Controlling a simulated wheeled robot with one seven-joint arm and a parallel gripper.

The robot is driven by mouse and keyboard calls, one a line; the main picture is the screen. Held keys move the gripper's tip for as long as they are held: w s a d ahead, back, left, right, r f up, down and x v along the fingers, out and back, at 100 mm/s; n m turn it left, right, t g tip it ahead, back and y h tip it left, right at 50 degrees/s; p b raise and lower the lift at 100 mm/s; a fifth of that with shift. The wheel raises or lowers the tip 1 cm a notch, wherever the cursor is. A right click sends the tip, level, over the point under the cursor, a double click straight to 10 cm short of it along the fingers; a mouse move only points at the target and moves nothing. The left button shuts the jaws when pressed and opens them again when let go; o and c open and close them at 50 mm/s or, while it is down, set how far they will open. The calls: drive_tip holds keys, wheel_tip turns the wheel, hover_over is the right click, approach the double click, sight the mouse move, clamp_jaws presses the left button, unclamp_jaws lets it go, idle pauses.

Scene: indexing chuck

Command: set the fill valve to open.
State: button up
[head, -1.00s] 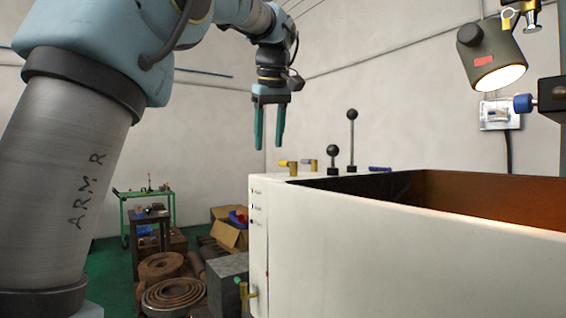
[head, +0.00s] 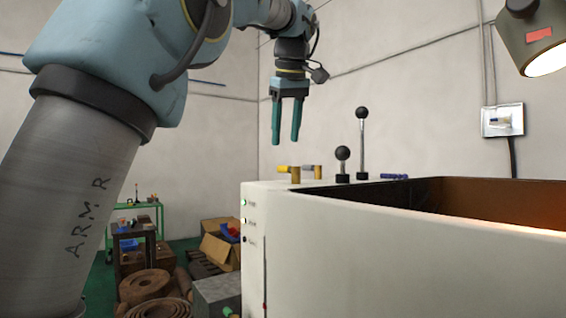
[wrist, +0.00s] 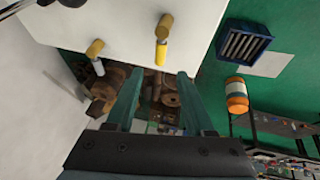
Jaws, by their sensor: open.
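Two small valves with brass bodies stand on the top left end of the white machine (head: 400,240). One has a yellow handle (head: 283,168), the other a grey handle (head: 308,167); both handles point left in the head view. I cannot tell by a label which is the fill valve. In the wrist view the yellow handle (wrist: 161,52) lies just beyond the fingertips, and the grey handle (wrist: 98,67) is to its left. My gripper (head: 286,139) is open and empty, fingers down, above the valves and apart from them. It also shows in the wrist view (wrist: 157,78).
Two black-knobbed levers (head: 342,155) (head: 361,115) stand right of the valves, with a blue handle (head: 394,177) beyond. The machine has an open tank (head: 460,195). A lamp (head: 538,35) hangs at upper right. Boxes and a green cart (head: 150,210) stand behind left.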

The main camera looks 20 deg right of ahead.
drive_tip(key=x, duration=0.7)
clamp_jaws()
idle(0.3)
idle(1.0)
